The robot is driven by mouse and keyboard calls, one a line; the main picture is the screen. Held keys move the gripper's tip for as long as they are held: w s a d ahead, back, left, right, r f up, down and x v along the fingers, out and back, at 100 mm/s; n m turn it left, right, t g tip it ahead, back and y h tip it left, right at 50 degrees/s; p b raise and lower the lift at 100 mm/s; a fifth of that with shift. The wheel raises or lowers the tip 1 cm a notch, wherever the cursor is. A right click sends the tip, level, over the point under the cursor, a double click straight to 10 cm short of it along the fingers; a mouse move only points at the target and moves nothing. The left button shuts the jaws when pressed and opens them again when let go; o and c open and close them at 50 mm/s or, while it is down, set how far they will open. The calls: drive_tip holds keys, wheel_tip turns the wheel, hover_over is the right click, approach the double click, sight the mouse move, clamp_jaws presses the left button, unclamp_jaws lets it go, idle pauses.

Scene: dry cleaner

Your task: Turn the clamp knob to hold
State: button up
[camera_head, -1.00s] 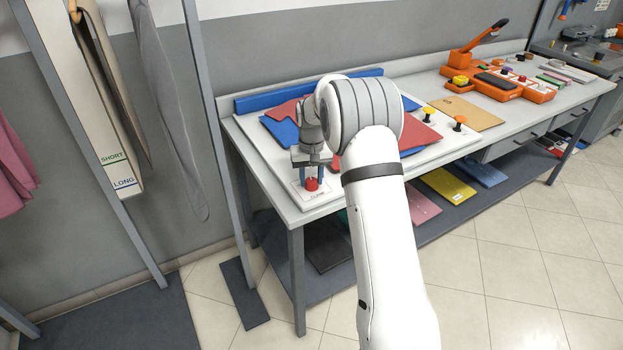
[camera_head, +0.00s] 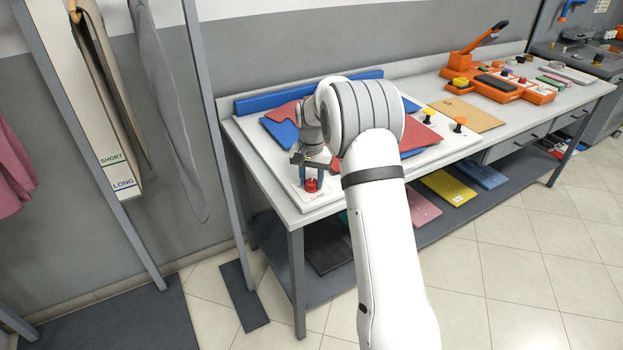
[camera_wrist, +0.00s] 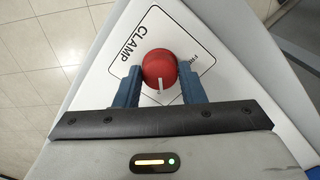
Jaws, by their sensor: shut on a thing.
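The red clamp knob (camera_wrist: 159,68) sits on a white label plate (camera_wrist: 203,49) printed "CLAMP", at the near left corner of the bench in the head view (camera_head: 311,185). A white pointer line on the knob points toward my gripper's palm in the wrist view. A word starting "FR" shows right of the knob; any other position word is hidden by my gripper. My gripper (camera_wrist: 157,82) is shut on the knob, with one blue finger on each side. In the head view my gripper (camera_head: 309,176) reaches down from above onto it.
Red and blue sheets (camera_head: 421,133) lie on the white board behind my arm. A yellow knob (camera_head: 429,112) and an orange knob (camera_head: 460,122) stand at the board's right. An orange tray (camera_head: 535,93) is farther right. A grey rack post (camera_head: 212,110) stands close left of the bench.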

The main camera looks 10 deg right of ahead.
sight(311, 181)
drive_tip(key=shift+r, duration=0.1)
drive_tip(key=o, duration=1)
drive_tip(key=shift+r+b, duration=0.3)
drive_tip(key=shift+r, duration=3.55)
